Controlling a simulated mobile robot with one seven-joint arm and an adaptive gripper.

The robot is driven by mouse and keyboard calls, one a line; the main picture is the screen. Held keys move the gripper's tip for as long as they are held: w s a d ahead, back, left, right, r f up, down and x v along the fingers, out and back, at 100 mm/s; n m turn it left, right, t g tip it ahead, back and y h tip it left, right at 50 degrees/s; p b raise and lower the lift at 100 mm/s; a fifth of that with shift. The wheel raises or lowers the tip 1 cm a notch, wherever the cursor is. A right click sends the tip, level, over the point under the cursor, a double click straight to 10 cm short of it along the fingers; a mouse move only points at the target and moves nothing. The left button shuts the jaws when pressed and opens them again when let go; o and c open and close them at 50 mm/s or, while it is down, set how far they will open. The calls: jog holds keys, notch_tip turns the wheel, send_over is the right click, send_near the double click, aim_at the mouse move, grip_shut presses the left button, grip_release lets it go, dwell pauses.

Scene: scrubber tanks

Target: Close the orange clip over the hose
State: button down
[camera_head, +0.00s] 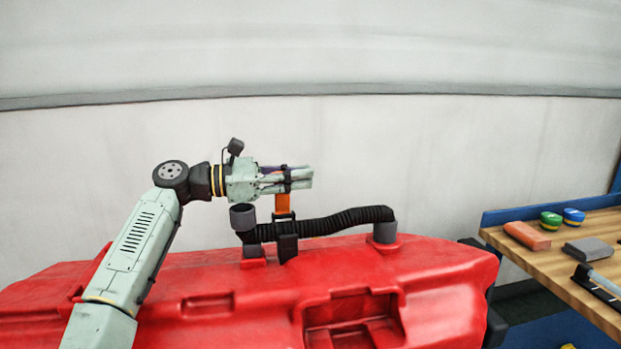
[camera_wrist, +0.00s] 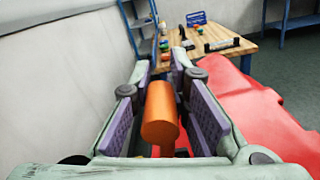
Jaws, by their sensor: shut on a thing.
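The orange clip (camera_head: 283,204) stands up above a black bracket (camera_head: 287,246) on the red tank. The black ribbed hose (camera_head: 338,220) runs through or behind this bracket; which one I cannot tell. My gripper (camera_head: 300,178) points right, level above the hose, with its fingers at the top of the clip. In the wrist view the clip's rounded orange end (camera_wrist: 161,112) sits between the purple finger pads of my gripper (camera_wrist: 163,100), which is shut on it. The clip's lower part is mostly hidden in the wrist view.
The red tank (camera_head: 420,268) lies under the hose. The hose ends in grey fittings at left (camera_head: 243,218) and right (camera_head: 385,232). A wooden workbench (camera_head: 560,255) with several small items stands at the right. A pale wall (camera_head: 420,150) rises behind.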

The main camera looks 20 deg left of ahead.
jog(key=shift+s+r, duration=0.15)
jog(key=c, duration=1.8)
grip_release()
jog(key=shift+a, duration=0.1)
jog(key=shift+o, duration=1.4)
jog(key=v, duration=1.2)
